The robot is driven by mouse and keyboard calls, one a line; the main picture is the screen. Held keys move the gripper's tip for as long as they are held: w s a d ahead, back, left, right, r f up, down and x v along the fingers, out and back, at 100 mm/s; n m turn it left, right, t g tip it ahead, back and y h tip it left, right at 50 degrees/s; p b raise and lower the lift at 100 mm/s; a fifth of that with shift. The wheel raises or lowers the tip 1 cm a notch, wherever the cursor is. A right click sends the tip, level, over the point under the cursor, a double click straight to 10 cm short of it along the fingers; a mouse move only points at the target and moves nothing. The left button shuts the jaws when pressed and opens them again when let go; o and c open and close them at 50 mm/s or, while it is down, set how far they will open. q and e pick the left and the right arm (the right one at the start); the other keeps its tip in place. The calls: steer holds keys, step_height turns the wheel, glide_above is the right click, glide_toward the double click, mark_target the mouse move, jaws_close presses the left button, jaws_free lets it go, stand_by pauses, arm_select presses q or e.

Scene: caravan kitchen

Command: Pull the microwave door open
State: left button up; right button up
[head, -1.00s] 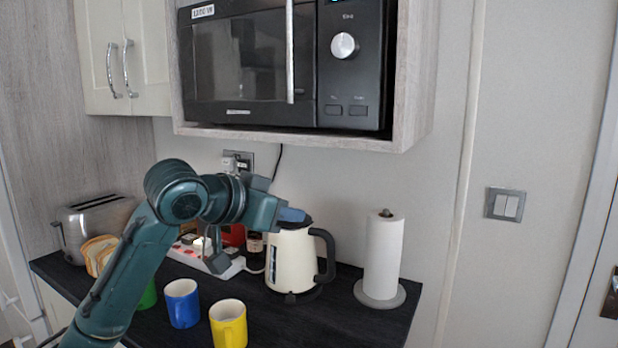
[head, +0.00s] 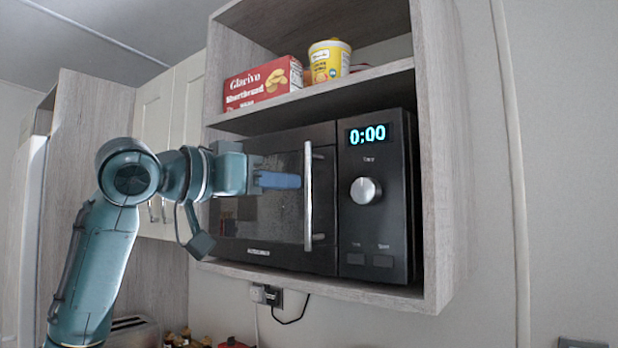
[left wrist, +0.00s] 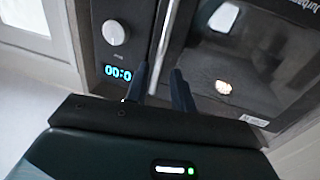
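The black microwave (head: 325,200) sits in a wood-grain cabinet niche with its door (head: 268,215) shut. The silver vertical handle (head: 308,222) is on the door's right side; it also shows in the left wrist view (left wrist: 167,35). My left gripper (head: 298,181) is raised in front of the door, its fingertips just left of the handle in the head view. In the left wrist view my left gripper (left wrist: 160,78) is open, with the handle lined up between its two fingers. I cannot tell whether they touch it. My right gripper is not in view.
A red shortbread box (head: 262,84) and a yellow tub (head: 329,61) stand on the shelf above the microwave. Closed cream cupboards (head: 170,115) are to the left. The wall right of the cabinet is bare.

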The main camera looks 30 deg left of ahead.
mark_target(306, 184)
arm_select(q)
steer(key=p+x, duration=0.1)
steer(key=x, duration=0.5)
steer(key=shift+w, duration=0.2)
steer(key=shift+c, duration=0.2)
jaws_close()
